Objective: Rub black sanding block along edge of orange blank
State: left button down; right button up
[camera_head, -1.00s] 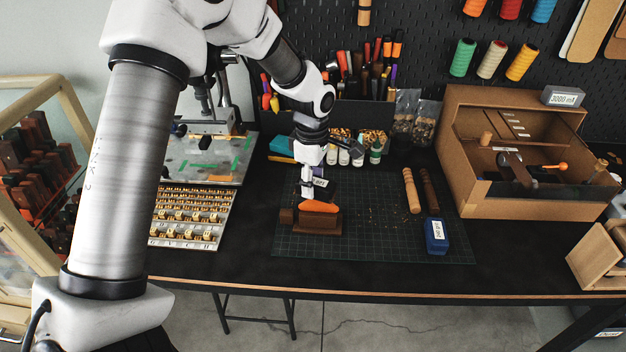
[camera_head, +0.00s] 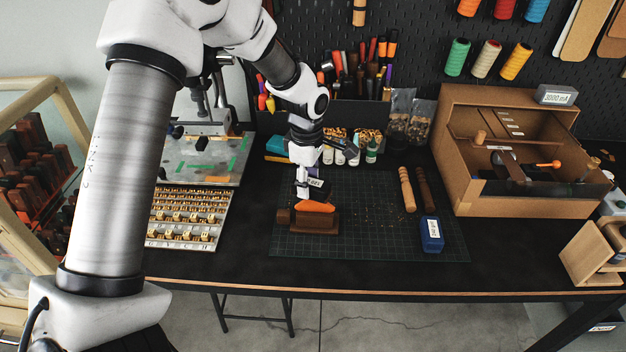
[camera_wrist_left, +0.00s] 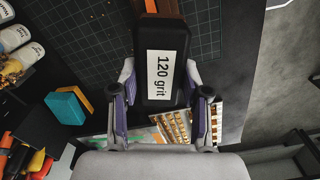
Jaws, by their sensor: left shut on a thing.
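My left gripper (camera_head: 303,188) is shut on the black sanding block (camera_head: 315,188). The block's white "120 grit" label (camera_wrist_left: 162,75) faces the left wrist camera, with a gripper finger on each side of the block. The orange blank (camera_head: 317,207) lies on top of a dark brown wooden holder (camera_head: 316,226) on the cutting mat. In the head view the block is right at the back edge of the blank; I cannot tell whether they touch. In the left wrist view the block hides most of the blank. My right gripper is not in view.
The green-lined cutting mat (camera_head: 375,235) has a blue block (camera_head: 432,234) and two wooden handles (camera_head: 407,190) on its right. A tray of small brass stamps (camera_head: 188,217) stands at the left. Bottles and a tool rack are behind. A brown cardboard-coloured box (camera_head: 520,208) stands at the right.

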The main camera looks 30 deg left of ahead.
pick_arm(q)
jog(key=shift+d, duration=0.15)
jog(key=shift+w+d+p, duration=0.3)
jog(key=shift+w+d, duration=0.05)
jog(key=shift+d, duration=0.25)
jog(key=shift+w+d, duration=0.1)
jog(key=shift+d, duration=0.05)
jog(key=shift+s+a, duration=0.35)
jog(key=shift+a, duration=0.25)
jog(key=shift+s+a, duration=0.15)
jog(key=shift+a, duration=0.15)
